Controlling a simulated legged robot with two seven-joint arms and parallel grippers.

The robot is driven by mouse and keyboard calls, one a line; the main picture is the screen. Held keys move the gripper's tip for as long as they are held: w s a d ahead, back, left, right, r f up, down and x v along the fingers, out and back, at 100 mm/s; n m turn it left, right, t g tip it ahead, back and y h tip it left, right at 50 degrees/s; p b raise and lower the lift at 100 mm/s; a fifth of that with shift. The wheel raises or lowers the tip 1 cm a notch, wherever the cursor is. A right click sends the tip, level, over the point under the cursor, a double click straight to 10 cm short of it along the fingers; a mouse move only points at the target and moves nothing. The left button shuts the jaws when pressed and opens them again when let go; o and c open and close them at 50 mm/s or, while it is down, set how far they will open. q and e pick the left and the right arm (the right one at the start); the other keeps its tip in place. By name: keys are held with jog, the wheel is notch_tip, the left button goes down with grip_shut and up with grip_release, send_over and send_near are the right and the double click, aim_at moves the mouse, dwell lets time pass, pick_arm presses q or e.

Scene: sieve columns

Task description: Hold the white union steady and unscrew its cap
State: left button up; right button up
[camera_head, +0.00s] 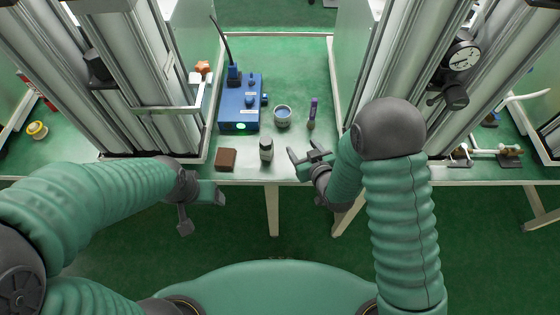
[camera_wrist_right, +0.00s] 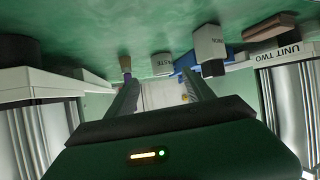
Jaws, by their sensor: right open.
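The white union (camera_head: 266,149) stands upright near the front edge of the green bench, with a dark cap on top.
A brown block (camera_head: 225,160) lies left of the union. Behind stand a blue device (camera_head: 240,103) with an upright black cable, a grey cup (camera_head: 283,116) and a purple-topped brush (camera_head: 313,112). Metal column frames flank this stretch of bench on both sides.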

aim_at(264, 140)
jog(key=a+y, duration=0.1)
jog(key=s+a+f+t+y, duration=0.1)
jog(key=a, duration=0.1)
jog(key=a+n+t, duration=0.1)
jog(key=shift+s+a+f+y, duration=0.25)
jog(key=shift+a+f+y, duration=0.05)
jog(key=shift+f+y, duration=0.1)
jog(key=shift+s+a+r+n+t+y, duration=0.1)
jog(key=shift+s+a+n+t+y, duration=0.4)
jog(key=shift+s+a+y, duration=0.6)
jog(key=shift+s, duration=0.4)
jog(key=shift+w+a+r+t, duration=0.1)
jog(key=shift+w+a+t, duration=0.1)
jog(key=shift+t, duration=0.1)
jog(key=x, duration=1.1)
jog(key=shift+w+a+r, duration=0.1)
jog(key=shift+w+a, duration=0.1)
grip_shut()
